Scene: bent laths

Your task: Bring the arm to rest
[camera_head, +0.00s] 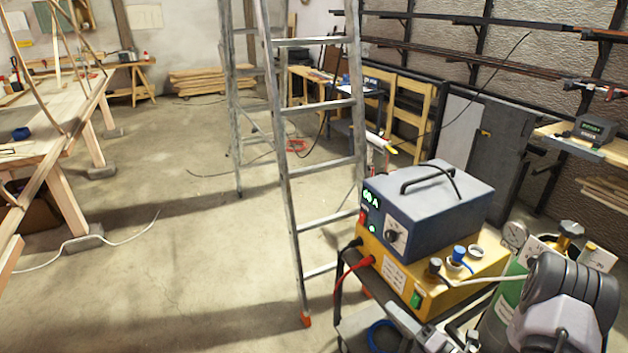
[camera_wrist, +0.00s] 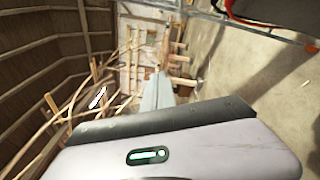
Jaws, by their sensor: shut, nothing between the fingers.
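My gripper (camera_wrist: 158,88) shows in the wrist view, beyond the pale housing with a green light that fills the bottom of that view. Its grey fingers are together with nothing between them. In the wrist view it points into open space, with the floor to the right and wooden laths beyond. In the head view, a grey and white part of my arm is at the lower right corner, in front of the green gas cylinder (camera_head: 503,308). I cannot make out the fingertips in the head view.
A blue welding power unit (camera_head: 445,215) sits on a yellow box (camera_head: 430,285) close to my arm. A metal stepladder (camera_head: 318,164) stands left of them. A wooden workbench (camera_head: 45,125) is at the left. The floor (camera_head: 170,240) between bench and ladder is mostly clear, with a pale cable.

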